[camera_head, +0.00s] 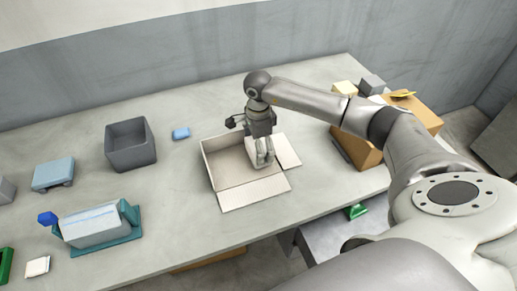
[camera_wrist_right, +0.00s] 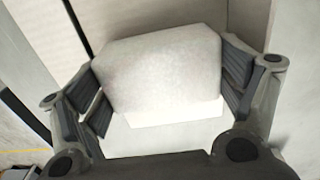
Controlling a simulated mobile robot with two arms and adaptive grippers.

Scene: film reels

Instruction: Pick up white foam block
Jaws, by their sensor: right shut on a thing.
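The white foam block (camera_wrist_right: 160,72) fills the space between the fingers in the right wrist view. My right gripper (camera_wrist_right: 165,85) is shut on it, with a dark ridged pad against each side. In the head view my right gripper (camera_head: 263,160) points down inside the open cardboard box (camera_head: 222,170). The block is mostly hidden there by the fingers. I cannot tell whether it touches the box floor. My left gripper is not in view.
A grey bin (camera_head: 131,152) and a small blue block (camera_head: 181,133) stand left of the box. A teal holder (camera_head: 125,215) with a pale block sits front left. A brown carton (camera_head: 357,150) stands at the right. The box flaps lie open on the table.

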